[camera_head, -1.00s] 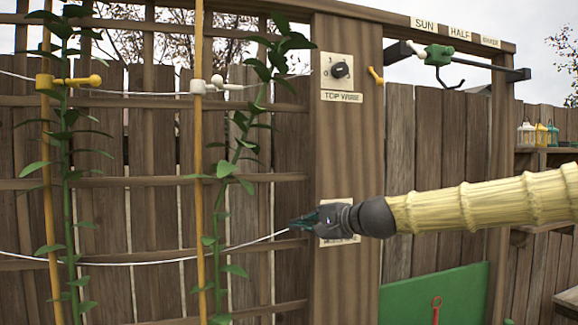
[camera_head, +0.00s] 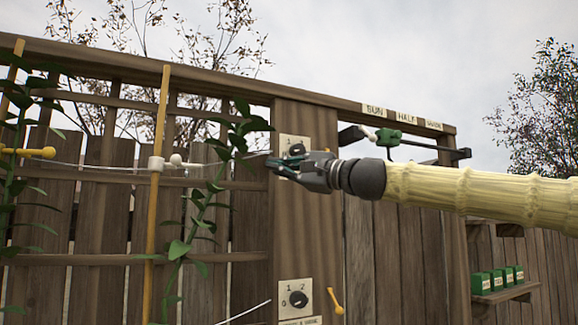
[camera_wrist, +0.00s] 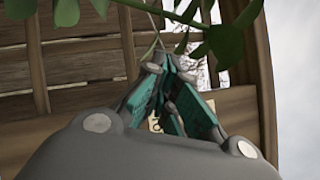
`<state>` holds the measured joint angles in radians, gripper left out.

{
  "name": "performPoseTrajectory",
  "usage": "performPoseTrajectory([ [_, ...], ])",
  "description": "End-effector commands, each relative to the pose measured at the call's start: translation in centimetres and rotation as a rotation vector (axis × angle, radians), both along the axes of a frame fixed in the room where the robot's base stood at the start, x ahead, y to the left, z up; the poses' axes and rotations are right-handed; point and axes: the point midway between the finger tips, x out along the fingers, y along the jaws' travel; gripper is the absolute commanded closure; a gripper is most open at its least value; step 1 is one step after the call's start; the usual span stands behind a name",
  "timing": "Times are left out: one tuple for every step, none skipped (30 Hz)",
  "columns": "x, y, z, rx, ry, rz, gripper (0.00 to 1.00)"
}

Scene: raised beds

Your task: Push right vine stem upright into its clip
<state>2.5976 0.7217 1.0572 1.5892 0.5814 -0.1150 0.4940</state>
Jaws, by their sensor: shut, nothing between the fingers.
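The right vine stem (camera_head: 210,190) leans to the right of its orange stake (camera_head: 153,215). Its leafy top stands near the thick wooden post. A white clip (camera_head: 157,164) sits on the stake, with a round-ended white arm (camera_head: 176,159) pointing right; the stem is apart from it, to its right. My gripper (camera_head: 271,164) is shut and empty, just right of the stem's upper part and in front of the post by the upper dial. In the wrist view the teal-padded fingers (camera_wrist: 168,62) meet at their tips, with vine leaves (camera_wrist: 228,42) close beyond. Contact with the stem cannot be told.
The upper dial plate (camera_head: 294,143) is partly hidden behind my gripper. A lower dial (camera_head: 298,298) and yellow lever (camera_head: 335,300) are below. A left vine (camera_head: 14,180) has a yellow clip (camera_head: 40,153). Wires and trellis slats lie behind the vines.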

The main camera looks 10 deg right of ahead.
Motion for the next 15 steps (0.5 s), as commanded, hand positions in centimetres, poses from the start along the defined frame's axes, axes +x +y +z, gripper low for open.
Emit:
performPoseTrajectory([
  [0.6, 0.7, 0.3, 0.000, 0.001, 0.001, 1.00],
  [0.9, 1.1, 0.4, -0.001, 0.002, 0.001, 1.00],
  [1.3, 1.6, 0.5, -0.001, 0.002, 0.001, 1.00],
  [1.6, 1.9, 0.6, 0.000, 0.003, 0.001, 1.00],
  [1.9, 2.3, 0.7, 0.000, 0.002, 0.002, 1.00],
  [2.3, 2.8, 0.9, 0.000, 0.002, 0.002, 1.00],
  [2.7, 3.2, 1.0, -0.001, 0.003, 0.002, 1.00],
  [3.0, 3.5, 1.1, -0.001, 0.003, 0.001, 1.00],
  [3.4, 4.0, 1.2, 0.000, 0.003, 0.001, 1.00],
  [3.6, 4.4, 1.3, -0.001, 0.002, 0.001, 1.00],
  [3.4, 4.8, 1.6, -0.001, 0.000, 0.002, 1.00],
  [3.3, 5.3, 1.8, -0.001, 0.001, 0.002, 1.00],
  [3.3, 5.7, 1.9, -0.001, 0.001, 0.002, 1.00],
  [3.2, 6.0, 2.0, -0.001, 0.001, 0.002, 1.00],
  [3.2, 6.3, 2.2, -0.001, 0.000, 0.001, 1.00],
])
